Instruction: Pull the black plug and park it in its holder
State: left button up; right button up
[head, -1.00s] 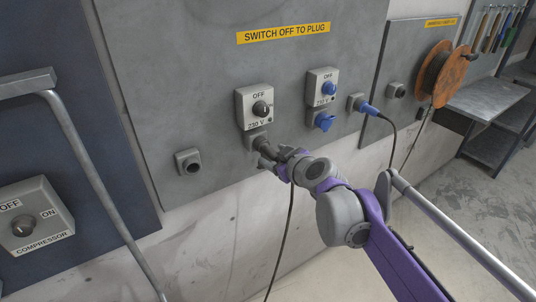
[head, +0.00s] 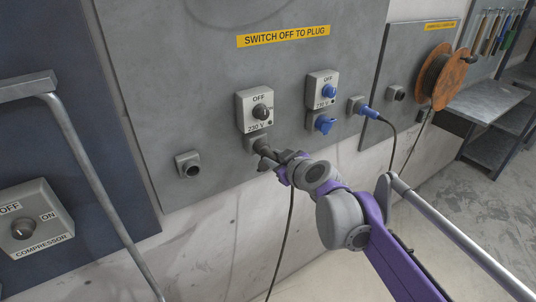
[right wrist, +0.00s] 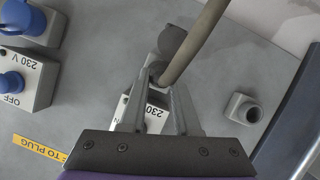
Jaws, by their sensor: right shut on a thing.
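The black plug (head: 262,149) is at the grey socket (head: 254,142) below the left switch box (head: 255,110). Whether it is fully seated is unclear. My right gripper (head: 268,158) is shut on the plug from the lower right. In the right wrist view the fingers (right wrist: 157,78) close around the plug end, and its cable (right wrist: 192,42) runs up and right. The switch knob's exact setting is too small to tell. An empty grey round holder (head: 188,165) sits on the panel left of the socket; it also shows in the right wrist view (right wrist: 244,109). My left gripper is out of view.
A blue plug (head: 367,109) sits in a fitting right of the blue socket (head: 322,123). A compressor switch box (head: 28,222) and a grey rail (head: 95,190) stand at left. An orange cable reel (head: 450,78) hangs at right. The panel between holder and socket is clear.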

grip_shut()
jog(key=shift+s+d, duration=0.1)
jog(key=shift+s, duration=0.05)
jog(key=shift+s+d+p, duration=0.5)
jog(key=shift+s+d, duration=0.15)
jog(key=shift+s, duration=0.35)
jog(key=shift+s+d+p, duration=0.5)
jog(key=shift+s+d, duration=0.15)
jog(key=shift+s, duration=0.3)
